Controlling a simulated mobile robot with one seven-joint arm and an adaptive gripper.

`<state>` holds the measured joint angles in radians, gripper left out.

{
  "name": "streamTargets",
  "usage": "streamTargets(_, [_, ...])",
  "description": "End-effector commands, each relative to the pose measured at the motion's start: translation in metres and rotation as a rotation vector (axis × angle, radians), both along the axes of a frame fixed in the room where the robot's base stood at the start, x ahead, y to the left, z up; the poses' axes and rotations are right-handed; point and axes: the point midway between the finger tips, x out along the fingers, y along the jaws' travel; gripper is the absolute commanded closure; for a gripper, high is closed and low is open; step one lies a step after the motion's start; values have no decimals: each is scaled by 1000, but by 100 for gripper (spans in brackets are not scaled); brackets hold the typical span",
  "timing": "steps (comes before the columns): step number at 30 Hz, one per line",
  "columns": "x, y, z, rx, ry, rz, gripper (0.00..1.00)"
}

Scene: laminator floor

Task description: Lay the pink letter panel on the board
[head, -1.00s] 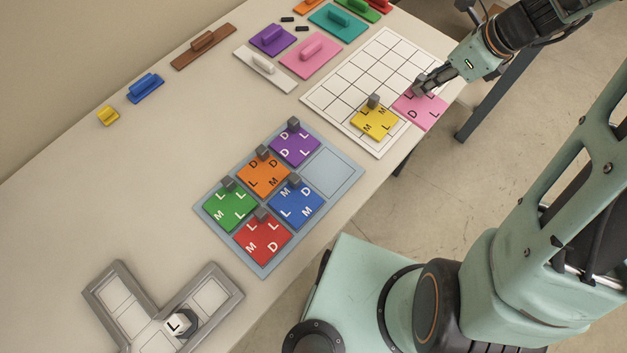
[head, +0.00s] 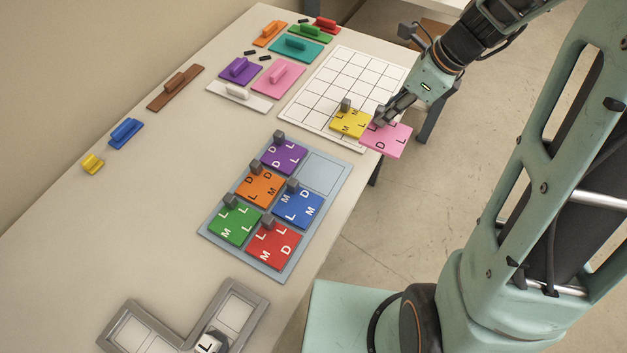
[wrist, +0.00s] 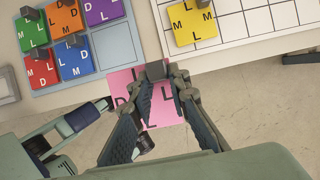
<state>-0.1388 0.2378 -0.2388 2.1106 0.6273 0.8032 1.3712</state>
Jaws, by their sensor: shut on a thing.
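The pink letter panel (head: 392,146) is in my gripper (head: 381,116), which is shut on its grey knob. In the head view it shows beside the yellow panel (head: 346,127), across the board's near right edge and the table edge. In the wrist view the pink panel (wrist: 121,80) lies under my fingers (wrist: 158,78), partly hidden by them, and the floor shows behind part of it. The board (head: 331,76) is a white grid sheet on the table; its edge also shows in the wrist view (wrist: 232,50). The yellow panel lies on its near end.
A blue-grey tray (head: 322,175) holds purple, orange, blue, green and red letter panels; its far right cell is empty. A grey angled frame (head: 130,315) is at the near end.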

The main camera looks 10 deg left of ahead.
Motion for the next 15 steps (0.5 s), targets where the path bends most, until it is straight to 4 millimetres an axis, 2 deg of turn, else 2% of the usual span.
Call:
streamTargets(5, [-4,15,-7,1,2,3,100])
streamTargets(15, [-23,94,-47,-1,4,4,100])
